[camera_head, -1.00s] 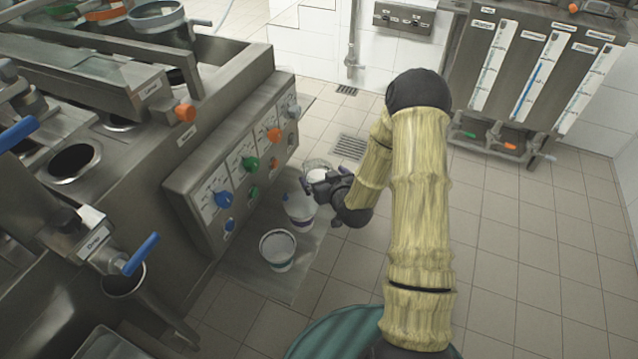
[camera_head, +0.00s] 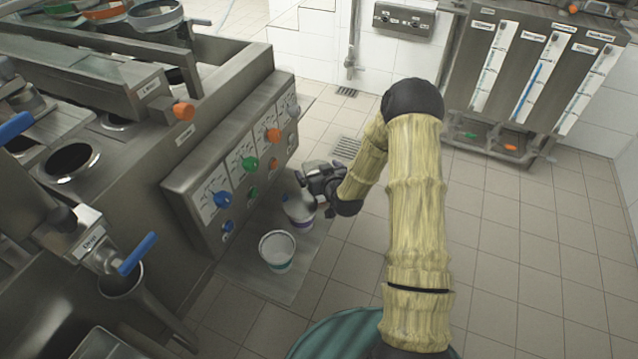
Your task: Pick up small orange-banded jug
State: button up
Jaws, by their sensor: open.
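My gripper (camera_head: 305,182) is open at the end of my arm, low beside the control panel. It covers the upper part of a white jug with a purple band (camera_head: 302,222); I cannot tell whether it touches it. A white jug with a green band (camera_head: 278,266) stands nearer, apart from the gripper. No orange-banded jug shows clearly on the low shelf; the spot behind my gripper is hidden. An orange-banded container (camera_head: 107,14) stands at the upper left on the machine, far from my gripper.
The steel machine's control panel (camera_head: 238,160) with coloured knobs overhangs the low shelf (camera_head: 250,278) on the left. A dispenser with level gauges (camera_head: 530,75) stands at the upper right. The tiled floor (camera_head: 520,240) on the right is clear.

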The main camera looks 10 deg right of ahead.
jog(key=c, duration=1.7)
jog(key=shift+r, duration=0.15)
notch_tip(320, 180, up, 10)
jog(key=shift+f+p, duration=0.1)
jog(key=shift+p, duration=1.05)
